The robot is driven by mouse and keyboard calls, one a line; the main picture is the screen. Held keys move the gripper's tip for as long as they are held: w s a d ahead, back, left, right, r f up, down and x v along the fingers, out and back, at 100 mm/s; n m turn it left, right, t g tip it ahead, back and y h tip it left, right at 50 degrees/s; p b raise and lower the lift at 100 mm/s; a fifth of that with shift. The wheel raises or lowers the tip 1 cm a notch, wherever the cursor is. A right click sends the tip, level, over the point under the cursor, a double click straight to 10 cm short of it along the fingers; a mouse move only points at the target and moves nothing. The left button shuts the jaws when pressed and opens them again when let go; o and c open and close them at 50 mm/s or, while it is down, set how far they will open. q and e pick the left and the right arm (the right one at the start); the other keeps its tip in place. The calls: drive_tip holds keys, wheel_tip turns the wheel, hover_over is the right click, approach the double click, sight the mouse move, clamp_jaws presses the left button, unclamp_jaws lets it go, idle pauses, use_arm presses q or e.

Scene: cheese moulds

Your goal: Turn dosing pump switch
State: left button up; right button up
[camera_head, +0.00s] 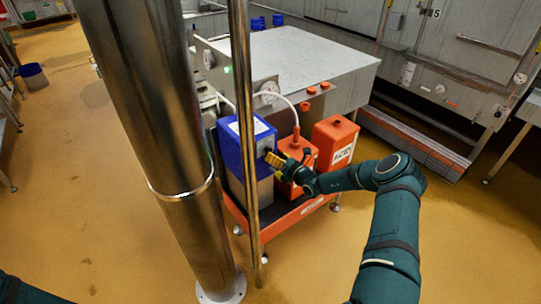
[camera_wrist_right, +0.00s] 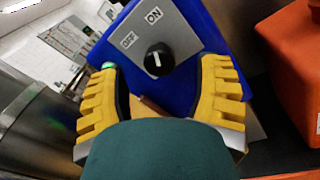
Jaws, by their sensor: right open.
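The dosing pump is a blue box (camera_head: 233,152) on a low red cart in the head view. It also fills the middle of the right wrist view (camera_wrist_right: 188,85). Its grey plate (camera_wrist_right: 178,22) carries OFF and ON labels. The switch (camera_wrist_right: 160,60) is a round black knob with a white mark, which runs up the picture, roughly toward ON. My right gripper (camera_head: 275,160) has yellow fingers and is at the pump's front. In the wrist view its fingers (camera_wrist_right: 163,70) are open, one on each side of the knob; contact cannot be told. My left gripper is out of view.
Two orange-red canisters (camera_head: 337,143) stand right of the pump on the red cart (camera_head: 312,207). A white hose rises from the nearer one. A thick steel column (camera_head: 150,120) and a thin pole (camera_head: 246,120) stand left. A metal table (camera_head: 300,58) is behind.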

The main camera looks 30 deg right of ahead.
drive_tip(key=shift+w+a+b, duration=0.15)
drive_tip(key=shift+w, duration=0.7)
drive_tip(key=shift+w+a+b, duration=0.1)
drive_tip(key=shift+w+b, duration=0.05)
drive_tip(key=shift+w, duration=0.65)
clamp_jaws()
